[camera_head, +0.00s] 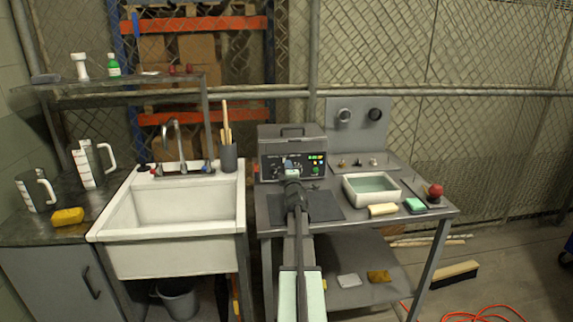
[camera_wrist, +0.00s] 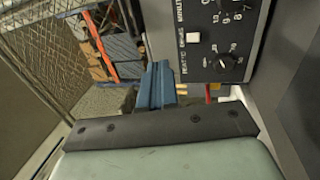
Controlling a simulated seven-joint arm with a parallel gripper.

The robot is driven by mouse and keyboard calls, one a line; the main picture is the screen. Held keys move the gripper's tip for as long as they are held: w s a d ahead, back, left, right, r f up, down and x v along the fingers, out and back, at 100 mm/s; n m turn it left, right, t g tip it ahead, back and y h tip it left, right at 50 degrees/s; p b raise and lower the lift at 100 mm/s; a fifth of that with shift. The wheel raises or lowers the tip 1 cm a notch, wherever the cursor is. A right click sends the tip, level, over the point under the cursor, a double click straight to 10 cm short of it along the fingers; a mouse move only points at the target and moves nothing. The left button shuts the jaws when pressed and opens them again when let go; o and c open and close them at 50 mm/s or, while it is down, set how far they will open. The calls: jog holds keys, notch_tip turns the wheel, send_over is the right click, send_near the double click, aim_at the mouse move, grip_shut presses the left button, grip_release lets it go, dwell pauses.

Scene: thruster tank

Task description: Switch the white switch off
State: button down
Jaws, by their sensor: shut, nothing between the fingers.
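The white switch (camera_wrist: 193,37) shows in the wrist view as a small pale square on the dark front panel, beside the dials. I cannot tell whether it is on or off. In the head view, the grey control box (camera_head: 292,143) stands at the back left of the metal table, and my gripper partly covers its panel.
A red knob (camera_head: 435,190) stands at the right edge. A white sink (camera_head: 170,222) is to the left. A dark mat lies below the panel.

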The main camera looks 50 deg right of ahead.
jog(key=s+a, duration=0.1)
jog(key=s, duration=0.1)
jog(key=s+a+r, duration=0.1)
jog(key=a, duration=0.1)
jog(key=shift+s+a, duration=0.3)
jog(key=shift+s, duration=0.05)
dwell(0.3)
